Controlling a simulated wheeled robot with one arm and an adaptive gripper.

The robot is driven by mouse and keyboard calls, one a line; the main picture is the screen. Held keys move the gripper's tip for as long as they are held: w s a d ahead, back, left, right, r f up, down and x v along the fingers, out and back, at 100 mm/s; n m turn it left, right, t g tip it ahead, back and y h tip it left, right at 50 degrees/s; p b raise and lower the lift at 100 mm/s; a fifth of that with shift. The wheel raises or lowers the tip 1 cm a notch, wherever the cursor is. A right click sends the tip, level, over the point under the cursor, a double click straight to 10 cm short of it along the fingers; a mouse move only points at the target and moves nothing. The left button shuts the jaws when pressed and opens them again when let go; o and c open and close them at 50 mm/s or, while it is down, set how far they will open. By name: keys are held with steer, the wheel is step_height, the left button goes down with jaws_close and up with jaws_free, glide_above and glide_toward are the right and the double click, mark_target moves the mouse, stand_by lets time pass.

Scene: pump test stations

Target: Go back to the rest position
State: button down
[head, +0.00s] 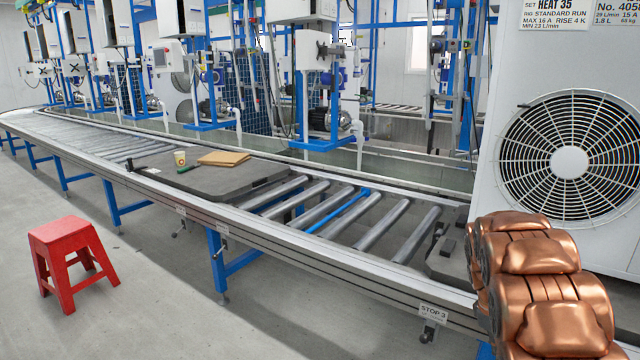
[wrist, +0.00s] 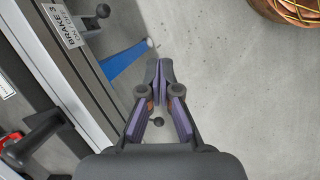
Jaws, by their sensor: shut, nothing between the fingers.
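My gripper (wrist: 157,78) is in the wrist view, its two dark fingers closed together with nothing between them. It is over the grey floor (wrist: 225,90), beside the edge of the conveyor frame (wrist: 62,70). The copper-coloured rounded parts at the lower right of the head view appear to be my own arm. My gripper does not show in the head view.
A large fan unit (head: 505,165) stands at right. A red stool (head: 72,258) stands on open floor at left.

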steer(key=s+a+r+m+y, duration=0.1)
steer(key=s+a+r+m, duration=0.1)
steer(key=s+a+r, duration=0.35)
steer(key=s+a+r+m, duration=0.2)
steer(key=s+a+r, duration=0.1)
steer(key=s+a, duration=0.5)
steer(key=s+a+m+g+y, duration=0.1)
steer(key=s+a, duration=0.5)
steer(key=s, duration=0.4)
steer(key=s+a+m+y, duration=0.1)
steer(key=s+a, duration=0.6)
steer(key=s, duration=0.4)
steer(key=s+p+v, duration=0.2)
steer(key=p+v, duration=0.8)
steer(key=v, duration=0.1)
steer(key=s+r+p+v, duration=0.1)
steer(key=s+p+v, duration=0.1)
steer(key=p+v, duration=0.8)
steer(key=shift+s+d+r+m+t, duration=0.3)
steer(key=shift+s+d+r, duration=0.05)
steer(key=shift+s+d, duration=0.15)
